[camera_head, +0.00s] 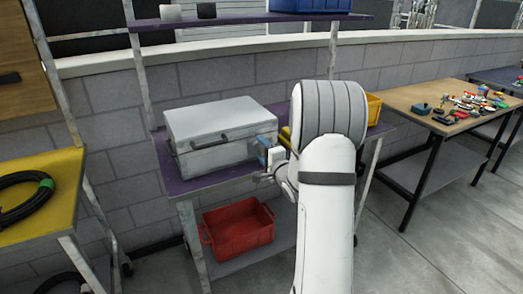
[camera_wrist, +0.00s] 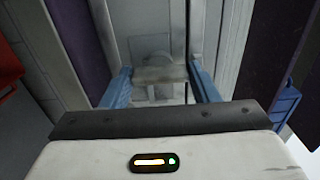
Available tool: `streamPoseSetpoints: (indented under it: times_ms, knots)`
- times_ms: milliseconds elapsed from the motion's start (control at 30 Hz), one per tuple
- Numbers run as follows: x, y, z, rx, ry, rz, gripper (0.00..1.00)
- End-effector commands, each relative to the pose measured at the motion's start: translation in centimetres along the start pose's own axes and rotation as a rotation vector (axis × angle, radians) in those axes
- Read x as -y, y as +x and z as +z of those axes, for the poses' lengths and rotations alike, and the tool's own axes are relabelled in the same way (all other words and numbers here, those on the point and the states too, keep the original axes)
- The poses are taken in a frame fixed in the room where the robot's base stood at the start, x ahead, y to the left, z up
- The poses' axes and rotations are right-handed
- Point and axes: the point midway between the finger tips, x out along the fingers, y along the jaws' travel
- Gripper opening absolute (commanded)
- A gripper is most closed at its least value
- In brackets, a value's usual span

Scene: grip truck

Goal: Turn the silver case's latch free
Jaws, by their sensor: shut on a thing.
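The silver case (camera_head: 208,159) stands shut on the purple shelf of a metal rack, with a dark handle on its front. My gripper (camera_head: 264,154) is at the case's right end. In the wrist view my gripper's two blue fingers (camera_wrist: 160,80) sit on either side of the case's grey metal latch (camera_wrist: 158,73). The gripper is shut on the latch. The latch has a flat plate with a rounded part behind it. In the head view the gripper and arm hide the latch.
A red crate (camera_head: 236,228) is on the lower shelf. A yellow bin (camera_head: 374,108) stands behind my arm on the right. An upper purple shelf (camera_head: 240,21) hangs above the case. A wooden table (camera_head: 425,97) with small parts is at right. Open floor lies at front right.

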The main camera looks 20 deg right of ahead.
Motion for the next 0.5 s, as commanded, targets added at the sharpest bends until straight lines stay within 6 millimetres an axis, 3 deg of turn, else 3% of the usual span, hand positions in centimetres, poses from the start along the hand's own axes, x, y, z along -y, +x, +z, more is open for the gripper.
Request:
streamPoseSetpoints:
  times_ms: [467, 500]
  knots:
    - [-0.03, 0.00, -0.02, -0.001, 0.017, 0.000, 0.32]
    - [-0.03, 0.00, -0.02, -0.001, 0.017, 0.000, 0.55]
